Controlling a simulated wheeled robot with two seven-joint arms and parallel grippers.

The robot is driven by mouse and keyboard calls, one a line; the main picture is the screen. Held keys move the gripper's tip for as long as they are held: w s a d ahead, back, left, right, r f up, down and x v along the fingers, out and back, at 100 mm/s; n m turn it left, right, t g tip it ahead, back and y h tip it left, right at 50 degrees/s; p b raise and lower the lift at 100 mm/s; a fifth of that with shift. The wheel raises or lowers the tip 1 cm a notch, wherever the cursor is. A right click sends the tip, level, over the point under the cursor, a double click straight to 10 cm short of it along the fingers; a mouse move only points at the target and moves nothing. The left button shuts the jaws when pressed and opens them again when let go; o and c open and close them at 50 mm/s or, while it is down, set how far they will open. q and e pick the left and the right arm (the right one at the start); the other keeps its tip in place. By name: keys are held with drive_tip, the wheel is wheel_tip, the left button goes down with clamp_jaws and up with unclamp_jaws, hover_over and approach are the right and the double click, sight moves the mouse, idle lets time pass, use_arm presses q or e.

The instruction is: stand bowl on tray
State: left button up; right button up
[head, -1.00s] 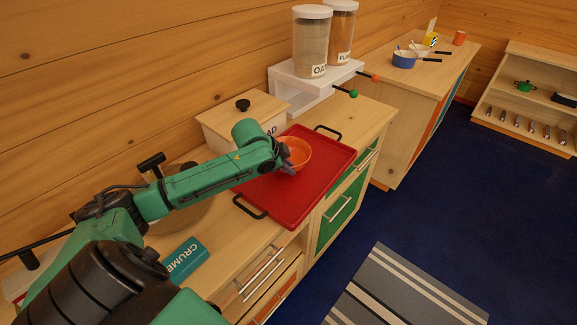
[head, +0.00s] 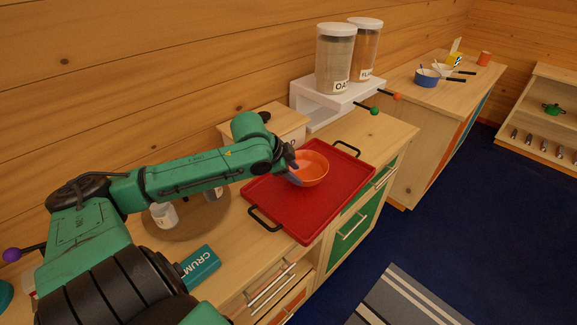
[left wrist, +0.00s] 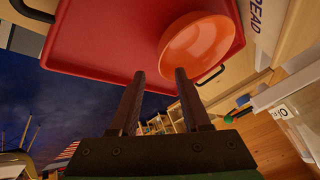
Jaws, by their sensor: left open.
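The orange bowl (head: 316,167) stands upright on the red tray (head: 312,217), towards its middle. My left gripper (head: 291,174) is at the bowl's left side, with a finger showing in front of the rim. In the left wrist view the jaws (left wrist: 157,74) are open with nothing between them. There the bowl (left wrist: 200,45) is beyond the right fingertip, over the tray (left wrist: 105,38). I cannot tell whether that finger touches the bowl. My right gripper is not in view.
Behind the tray are a lidded bread box (head: 282,122) and a white stand (head: 330,100) with two jars. A teal crumb box (head: 199,263) and a white cup (head: 164,215) are to the left. The tray's front right is clear.

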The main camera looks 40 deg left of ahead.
use_arm(q)
drive_tip(key=v, duration=0.4)
drive_tip(key=shift+r, duration=0.2)
idle(0.3)
